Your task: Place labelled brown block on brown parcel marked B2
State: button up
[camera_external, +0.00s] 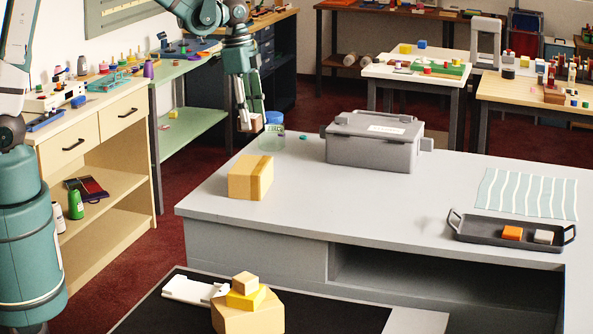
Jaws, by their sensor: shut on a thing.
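My gripper (250,117) is above the far left part of the grey counter, close to a clear jar with a blue lid. It is shut on a small brown block (256,123), partly hidden by the fingers; no label can be read on it. A brown parcel (246,178) sits on the counter's left side, below and in front of the gripper in the picture. A second brown parcel (247,319) stands at the bottom on a dark surface, with a yellow block (246,299) and a tan block (245,281) stacked on it. No B2 marking is readable on either parcel.
The jar (271,143) stands just right of the held block in the picture. A grey lidded case (371,145) is at the counter's back. A dark tray (490,235) with orange and pale blocks and a striped cloth (527,193) are at right. The counter's middle is clear.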

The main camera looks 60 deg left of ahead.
jog(key=shift+f, duration=2.85)
jog(key=shift+f+p, duration=0.35)
jog(key=shift+f, duration=1.75)
jog(key=shift+f, duration=0.15)
jog(key=o, duration=0.9)
jog(key=shift+c, duration=0.2)
jog(key=shift+o, duration=0.3)
jog(key=shift+s+a+r+b, duration=0.1)
jog(key=shift+s+a+r, duration=0.1)
jog(key=shift+r, duration=1.85)
jog(key=shift+s+a+r+b, duration=0.1)
jog(key=shift+s+a+r, duration=0.15)
jog(key=shift+r, duration=1.75)
jog(key=shift+s+a+r+b, duration=0.1)
jog(key=shift+s+a+r, duration=0.1)
jog(key=shift+r, duration=1.85)
